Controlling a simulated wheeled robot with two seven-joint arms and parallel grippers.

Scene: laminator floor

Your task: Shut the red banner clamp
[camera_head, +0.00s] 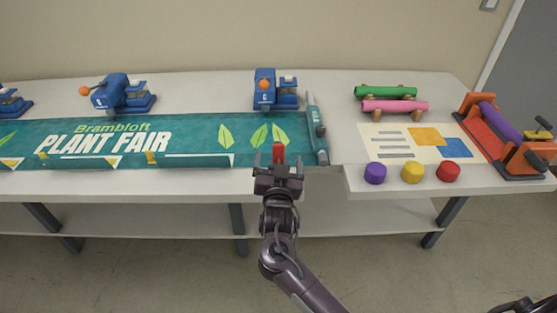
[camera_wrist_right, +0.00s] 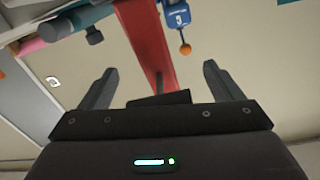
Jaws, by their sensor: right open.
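The red banner clamp shows in the head view as a short red lever (camera_head: 278,152) at the front edge of the green "PLANT FAIR" banner (camera_head: 190,140). In the right wrist view it is a long red bar (camera_wrist_right: 155,45) running down between the fingers. Its lower end and any base are hidden by my gripper. My right gripper (camera_head: 278,162) is open at the table's front edge, with one finger on each side of the red lever. Its spread fingers also show in the right wrist view (camera_wrist_right: 160,70). I cannot tell whether they touch it. My left gripper is not in view.
Blue clamps with orange knobs (camera_head: 265,90) stand along the banner's back edge. A teal bar (camera_head: 316,130) lies across its right end. To the right are purple, yellow and red pucks (camera_head: 412,172), green and pink rolls (camera_head: 385,92), and an orange device (camera_head: 480,125).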

